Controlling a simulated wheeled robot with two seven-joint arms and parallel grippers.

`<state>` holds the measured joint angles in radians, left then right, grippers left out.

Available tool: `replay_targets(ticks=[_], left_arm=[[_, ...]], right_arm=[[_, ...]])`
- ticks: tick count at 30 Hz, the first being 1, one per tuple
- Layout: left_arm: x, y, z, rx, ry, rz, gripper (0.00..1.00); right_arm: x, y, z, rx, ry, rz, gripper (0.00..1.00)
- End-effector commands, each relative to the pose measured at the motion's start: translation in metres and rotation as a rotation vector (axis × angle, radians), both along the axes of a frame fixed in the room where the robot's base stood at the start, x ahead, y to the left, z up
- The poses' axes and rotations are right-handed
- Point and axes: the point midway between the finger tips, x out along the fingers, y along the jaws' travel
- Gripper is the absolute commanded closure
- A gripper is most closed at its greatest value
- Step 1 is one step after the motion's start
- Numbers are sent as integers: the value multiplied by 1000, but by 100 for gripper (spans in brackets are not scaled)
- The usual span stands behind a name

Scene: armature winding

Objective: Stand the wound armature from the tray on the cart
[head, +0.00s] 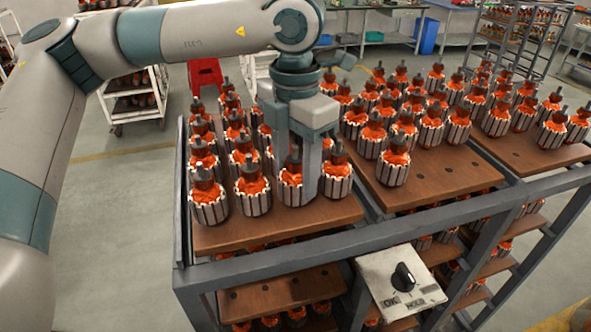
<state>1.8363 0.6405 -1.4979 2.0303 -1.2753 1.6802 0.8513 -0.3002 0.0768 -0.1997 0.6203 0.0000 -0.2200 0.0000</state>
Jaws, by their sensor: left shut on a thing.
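My left gripper (298,165) comes down from above over the left wooden board (290,228) of the cart (330,245). It is shut on a wound armature (291,190) with orange windings and a pale slotted core. The armature is upright in the board's front row, between two neighbours. Its base looks to be at board level, but whether it rests on the board cannot be told. The fingers partly hide its top and the armatures behind. The tray is not clearly in view. My right gripper is not in view.
Upright armatures crowd close around the gripper, including a right neighbour (336,180) and a left neighbour (252,188). More stand on the other boards. A switch box (400,285) with a black knob is on the cart's front. Open floor lies left of the cart.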

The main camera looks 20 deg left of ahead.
Motion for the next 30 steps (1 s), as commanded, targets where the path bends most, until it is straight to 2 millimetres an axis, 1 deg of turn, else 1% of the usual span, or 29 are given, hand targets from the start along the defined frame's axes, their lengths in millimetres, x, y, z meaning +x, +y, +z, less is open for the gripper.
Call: replay_targets(ticks=[30], left_arm=[[0,0,-1,-2,-1,0,100]], right_arm=[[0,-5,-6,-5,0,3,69]])
